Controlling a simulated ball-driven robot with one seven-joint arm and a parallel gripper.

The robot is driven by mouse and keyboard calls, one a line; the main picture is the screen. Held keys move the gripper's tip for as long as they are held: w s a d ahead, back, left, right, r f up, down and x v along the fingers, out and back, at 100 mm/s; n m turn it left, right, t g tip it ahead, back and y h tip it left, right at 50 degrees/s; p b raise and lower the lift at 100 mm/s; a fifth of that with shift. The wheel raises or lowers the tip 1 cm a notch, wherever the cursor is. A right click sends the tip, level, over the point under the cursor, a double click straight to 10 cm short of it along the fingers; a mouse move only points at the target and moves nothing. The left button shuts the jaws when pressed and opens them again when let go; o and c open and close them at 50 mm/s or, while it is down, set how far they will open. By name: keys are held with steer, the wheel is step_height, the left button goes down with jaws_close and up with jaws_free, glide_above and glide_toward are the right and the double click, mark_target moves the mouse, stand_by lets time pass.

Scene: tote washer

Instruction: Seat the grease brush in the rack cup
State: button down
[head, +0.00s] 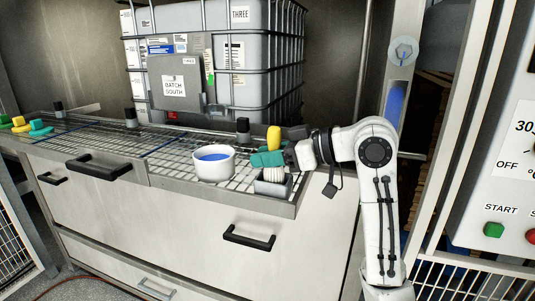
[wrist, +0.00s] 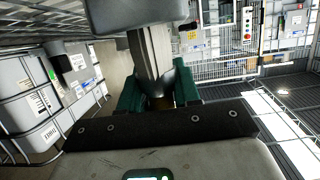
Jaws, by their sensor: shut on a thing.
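My gripper (head: 267,158) has teal fingers and is shut on the grease brush, whose yellow handle (head: 274,137) stands about upright above the fingers. A pale ribbed part (head: 277,174) shows just below the fingers, over a small grey square cup (head: 271,188) at the front right of the wire rack, likely the rack cup. I cannot tell whether the brush's lower end is inside it or only above it. In the wrist view the gripper fingers (wrist: 158,95) show at the middle; the brush is mostly hidden there.
A white bowl with blue contents (head: 213,164) stands on the wire rack (head: 160,147) just left of the grey cup. Several coloured pieces (head: 20,125) lie at the rack's far left. A large caged tank (head: 215,60) stands behind. Short black-topped posts (head: 243,128) rise along the rack's back.

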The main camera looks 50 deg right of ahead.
steer(key=shift+f, duration=0.3)
stand_by(0.4)
steer(key=shift+c, duration=0.8)
jaws_free()
steer(key=s+d+p, duration=0.1)
steer(key=s+d, duration=0.2)
steer(key=s, duration=0.5)
steer(key=shift+s+p, duration=0.25)
steer(key=shift+p, duration=0.05)
stand_by(1.0)
stand_by(0.7)
